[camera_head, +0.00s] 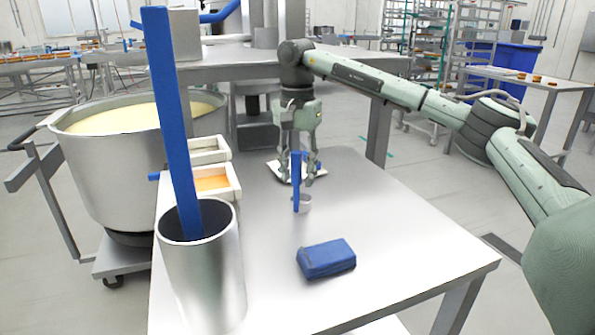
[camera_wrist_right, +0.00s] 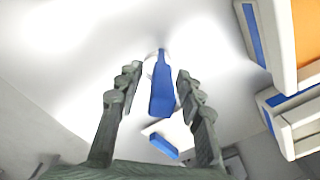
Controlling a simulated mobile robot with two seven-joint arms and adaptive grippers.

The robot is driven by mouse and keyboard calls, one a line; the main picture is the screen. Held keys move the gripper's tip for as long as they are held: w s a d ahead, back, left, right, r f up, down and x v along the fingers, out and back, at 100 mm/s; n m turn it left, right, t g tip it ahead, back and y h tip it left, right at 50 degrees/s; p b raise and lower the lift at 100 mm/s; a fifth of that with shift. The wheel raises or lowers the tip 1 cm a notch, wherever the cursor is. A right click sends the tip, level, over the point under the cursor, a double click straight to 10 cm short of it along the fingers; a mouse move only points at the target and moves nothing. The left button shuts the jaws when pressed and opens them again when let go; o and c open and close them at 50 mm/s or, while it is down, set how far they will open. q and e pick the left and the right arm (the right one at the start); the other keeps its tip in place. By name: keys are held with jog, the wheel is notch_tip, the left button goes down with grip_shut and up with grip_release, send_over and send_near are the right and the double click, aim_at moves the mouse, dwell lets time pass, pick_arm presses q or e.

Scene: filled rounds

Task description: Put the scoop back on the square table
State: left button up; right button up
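The scoop has an upright blue handle (camera_head: 296,180) and a small metal cup (camera_head: 303,204), which appears to rest on the square steel table (camera_head: 390,240). In the right wrist view the blue handle (camera_wrist_right: 162,92) shows between the two fingers of my right gripper (camera_wrist_right: 157,75), with gaps on both sides. I cannot tell how far beyond the fingertips it lies. My left gripper is not in view.
A tall metal cylinder (camera_head: 205,275) holding a long blue bar (camera_head: 172,110) stands at the near left. A blue packet (camera_head: 326,259) lies nearer. White trays (camera_head: 228,174) line the left edge. A flat white item (camera_head: 284,171) lies behind the scoop. The table's right side is clear.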

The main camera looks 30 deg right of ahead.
aim_at(297, 151)
jog(key=shift+r, duration=0.5)
notch_tip(297, 151, up, 7)
jog(key=shift+a, duration=0.1)
notch_tip(297, 151, up, 3)
jog(key=shift+f, duration=0.1)
jog(key=shift+r, duration=0.65)
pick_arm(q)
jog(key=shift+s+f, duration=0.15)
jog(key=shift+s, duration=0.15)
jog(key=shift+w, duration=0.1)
